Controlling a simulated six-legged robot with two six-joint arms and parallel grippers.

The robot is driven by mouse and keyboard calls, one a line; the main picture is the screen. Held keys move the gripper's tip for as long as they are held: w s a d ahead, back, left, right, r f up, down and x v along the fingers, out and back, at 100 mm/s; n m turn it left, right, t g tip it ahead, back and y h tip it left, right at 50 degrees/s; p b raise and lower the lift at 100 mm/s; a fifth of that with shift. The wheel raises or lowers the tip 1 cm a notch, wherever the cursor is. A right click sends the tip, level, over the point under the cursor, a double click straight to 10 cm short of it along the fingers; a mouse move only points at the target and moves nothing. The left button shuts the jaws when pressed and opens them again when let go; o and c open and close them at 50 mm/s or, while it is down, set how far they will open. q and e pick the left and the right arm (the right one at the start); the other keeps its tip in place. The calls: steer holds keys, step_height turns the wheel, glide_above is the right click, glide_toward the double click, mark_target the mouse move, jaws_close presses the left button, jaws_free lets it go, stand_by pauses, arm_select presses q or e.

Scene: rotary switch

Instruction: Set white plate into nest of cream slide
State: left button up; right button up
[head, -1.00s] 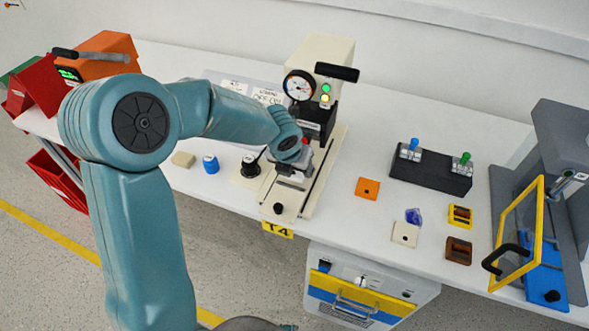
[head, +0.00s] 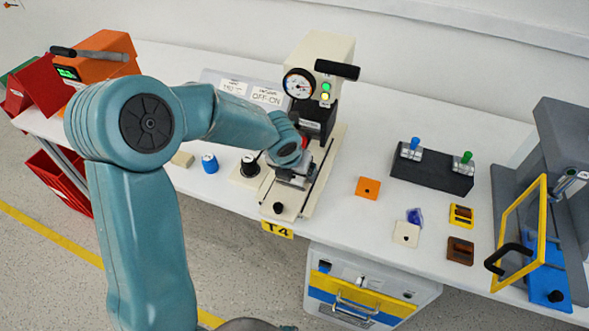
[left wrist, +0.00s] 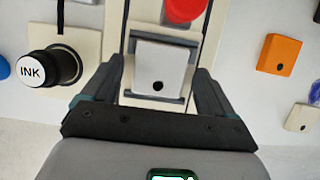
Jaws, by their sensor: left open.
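The white plate (left wrist: 160,65), with a black dot near its front edge, lies between the two fingers of my left gripper (left wrist: 155,90) in the left wrist view. Grey bars border the plate at its back and front, over the cream slide (left wrist: 115,45). The fingers are open, one on each side of the plate; I cannot tell whether they touch it. In the head view my left gripper (head: 292,181) is low over the cream slide (head: 285,203) and mostly hides the plate. How deep the plate sits is not clear. My right gripper is not in view.
A cream press (head: 325,60) with a gauge and a black handle stands behind the slide. A red part (left wrist: 184,8) is just beyond the plate. The black ink pot (left wrist: 55,68) is close on the left. An orange plate (head: 367,187) and a cream plate (head: 405,233) lie to the right.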

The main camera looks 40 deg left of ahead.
arm_select(q)
steer(key=shift+r, duration=0.3)
steer(key=p+v, duration=0.2)
steer(key=v, duration=0.9)
steer(key=shift+s+r+p, duration=0.3)
steer(key=shift+r+p, duration=0.05)
steer(key=shift+p, duration=0.05)
steer(key=shift+s, duration=0.1)
